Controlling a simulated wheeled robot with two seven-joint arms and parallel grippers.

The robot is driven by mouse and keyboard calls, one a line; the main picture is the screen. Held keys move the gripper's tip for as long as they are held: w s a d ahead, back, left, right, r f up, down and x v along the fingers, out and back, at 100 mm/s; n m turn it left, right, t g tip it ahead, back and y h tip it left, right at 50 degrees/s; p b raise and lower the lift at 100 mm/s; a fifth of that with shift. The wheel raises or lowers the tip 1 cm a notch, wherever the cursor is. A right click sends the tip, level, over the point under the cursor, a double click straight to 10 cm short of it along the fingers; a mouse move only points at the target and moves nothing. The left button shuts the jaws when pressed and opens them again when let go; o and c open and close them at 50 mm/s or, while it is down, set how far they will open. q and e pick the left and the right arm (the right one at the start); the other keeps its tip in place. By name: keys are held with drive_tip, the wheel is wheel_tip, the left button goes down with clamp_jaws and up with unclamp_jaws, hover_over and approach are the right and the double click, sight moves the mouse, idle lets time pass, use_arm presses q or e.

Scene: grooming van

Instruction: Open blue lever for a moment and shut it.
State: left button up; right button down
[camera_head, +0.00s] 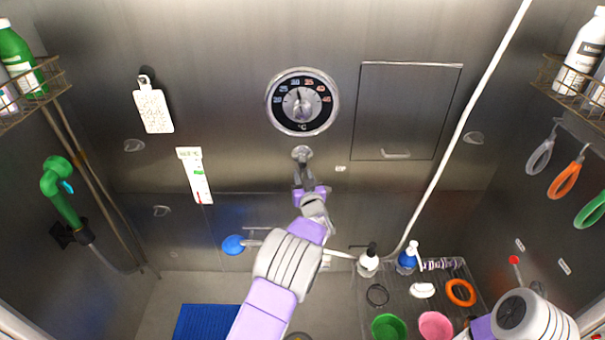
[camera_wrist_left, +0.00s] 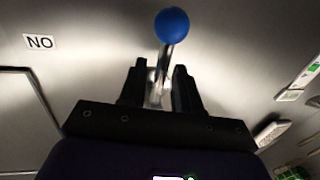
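In the left wrist view the blue lever shows as a blue ball knob (camera_wrist_left: 172,25) on a thin metal rod. In the head view my left gripper (camera_head: 303,178) is just below a round metal fitting (camera_head: 302,153) under the dial, and hides the lever there. A blue ball (camera_head: 233,245) also shows left of my forearm; I cannot tell how it connects. My right gripper is mostly cut off at the lower right.
A temperature dial (camera_head: 302,102) is above my left gripper. A small label (camera_head: 340,169) is right of the fitting; its lettering shows in the wrist view (camera_wrist_left: 39,42). A hatch panel (camera_head: 405,110) is at right. Bottles and bowls fill the rack (camera_head: 400,300) below.

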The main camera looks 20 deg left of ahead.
use_arm(q)
drive_tip(key=shift+w+a, duration=0.2)
drive_tip(key=shift+w, duration=0.2)
clamp_jaws()
